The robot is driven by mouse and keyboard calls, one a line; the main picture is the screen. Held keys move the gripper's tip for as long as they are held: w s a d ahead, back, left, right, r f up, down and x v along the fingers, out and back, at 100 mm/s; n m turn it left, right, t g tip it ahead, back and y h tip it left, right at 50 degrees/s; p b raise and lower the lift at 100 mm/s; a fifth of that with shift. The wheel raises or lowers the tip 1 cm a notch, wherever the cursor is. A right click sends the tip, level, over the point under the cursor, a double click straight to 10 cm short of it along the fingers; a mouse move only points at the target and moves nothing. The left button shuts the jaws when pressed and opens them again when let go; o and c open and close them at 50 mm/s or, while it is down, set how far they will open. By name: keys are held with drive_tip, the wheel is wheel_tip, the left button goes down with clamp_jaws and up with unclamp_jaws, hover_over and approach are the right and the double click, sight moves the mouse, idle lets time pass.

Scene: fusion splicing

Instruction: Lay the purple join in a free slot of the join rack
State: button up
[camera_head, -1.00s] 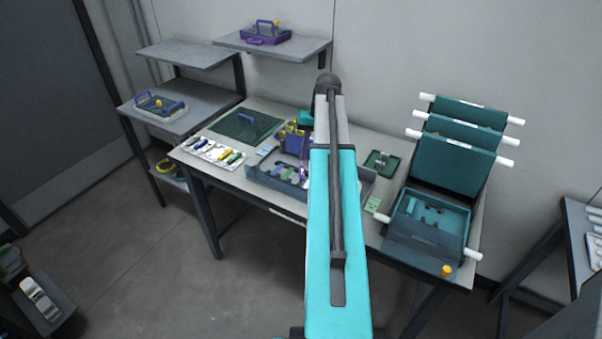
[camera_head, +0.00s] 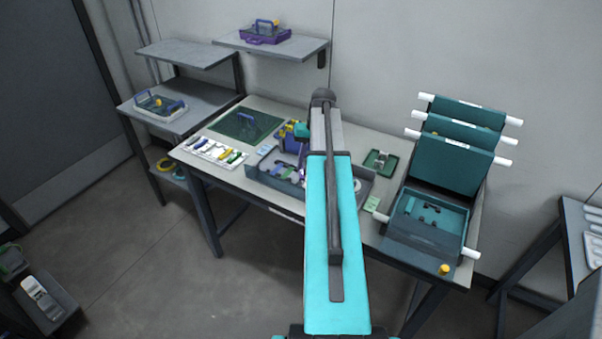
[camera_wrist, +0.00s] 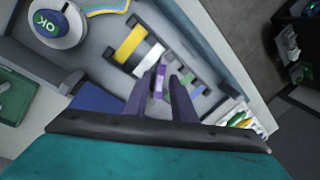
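The purple join (camera_wrist: 159,83), with a pale middle, sits between the two fingertips of my gripper (camera_wrist: 165,76) in the wrist view. The fingers close in on it from both sides. The join rack (camera_wrist: 180,62) lies just beyond and around the fingertips. It holds a yellow join (camera_wrist: 129,45) and a white join (camera_wrist: 148,57) to the left, with dark bars and grey-blue pieces to the right. I cannot tell whether the purple join touches the rack. In the head view my arm hides much of the area; the rack (camera_head: 284,171) shows left of it.
A grey walled tray (camera_head: 268,182) surrounds the rack. A round holder with a green-and-blue OK disc (camera_wrist: 48,25) stands in the tray. A white tray of coloured pieces (camera_head: 215,150) and a green mat (camera_head: 238,127) lie left. A teal open case (camera_head: 430,218) stands right.

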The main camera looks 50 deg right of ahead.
sight(302, 176)
drive_tip(key=shift+w+a+f+p, duration=0.15)
drive_tip(key=shift+f+p, duration=0.15)
drive_tip(key=shift+f, duration=0.45)
drive_tip(key=shift+w+a+f+p, duration=0.15)
drive_tip(key=shift+f+p, duration=0.1)
drive_tip(key=shift+f, duration=0.55)
drive_tip(key=shift+w+a+f+p, duration=0.15)
drive_tip(key=shift+f+p, duration=0.15)
drive_tip(key=shift+f, duration=0.45)
drive_tip(key=shift+s, duration=0.1)
clamp_jaws()
